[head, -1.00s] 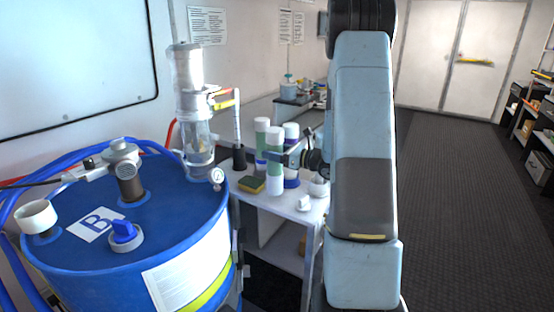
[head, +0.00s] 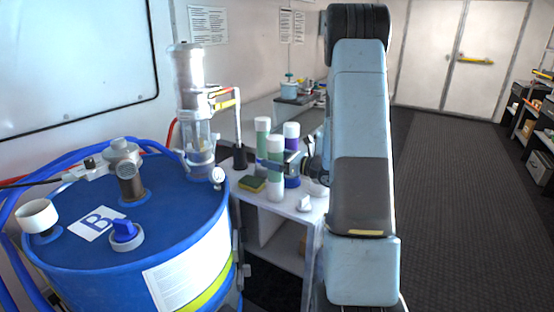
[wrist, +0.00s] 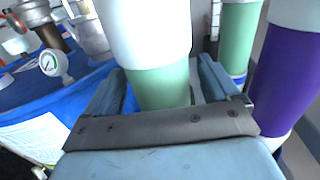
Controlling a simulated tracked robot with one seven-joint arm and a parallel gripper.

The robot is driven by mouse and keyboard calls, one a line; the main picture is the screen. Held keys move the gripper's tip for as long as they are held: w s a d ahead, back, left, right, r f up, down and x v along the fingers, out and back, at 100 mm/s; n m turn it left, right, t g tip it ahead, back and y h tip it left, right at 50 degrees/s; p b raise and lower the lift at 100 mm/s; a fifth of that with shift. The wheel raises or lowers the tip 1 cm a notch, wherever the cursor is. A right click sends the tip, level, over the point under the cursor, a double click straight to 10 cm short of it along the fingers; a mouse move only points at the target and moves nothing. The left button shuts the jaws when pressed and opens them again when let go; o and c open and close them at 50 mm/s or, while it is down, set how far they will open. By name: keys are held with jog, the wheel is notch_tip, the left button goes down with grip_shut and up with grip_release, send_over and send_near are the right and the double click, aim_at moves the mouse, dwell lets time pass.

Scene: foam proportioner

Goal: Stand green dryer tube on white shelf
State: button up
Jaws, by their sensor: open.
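A green tube with white ends (head: 275,177) stands upright on the white shelf (head: 252,198), near its front.
Open floor lies to the right.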

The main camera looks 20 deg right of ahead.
jog(key=shift+r, duration=0.1)
jog(key=v, duration=1.2)
jog(key=s+a+r+n+g, duration=0.3)
jog(key=a+n+g, duration=0.15)
jog(key=a, duration=0.25)
jog(key=s+a+r+n+g, duration=0.3)
jog(key=s+a+r+n, duration=0.1)
jog(key=a+n, duration=0.15)
jog(key=s+a+r+n+g, duration=0.3)
jog(key=a+n+g, duration=0.1)
jog(key=a, duration=0.3)
jog(key=s+r+n+t+h, duration=0.1)
jog(key=s+r+n+h, duration=0.3)
jog(key=s+n, duration=0.3)
jog(key=s+a+r+n+t+h, duration=0.1)
jog(key=s+r+n+t+h, duration=0.1)
jog(key=s+r+n+h, duration=0.2)
jog(key=s+n+h, duration=0.3)
jog(key=s, duration=0.1)
jog(key=shift+s, duration=0.4)
jog(key=shift+a+r, duration=0.1)
jog(key=shift+r, duration=0.05)
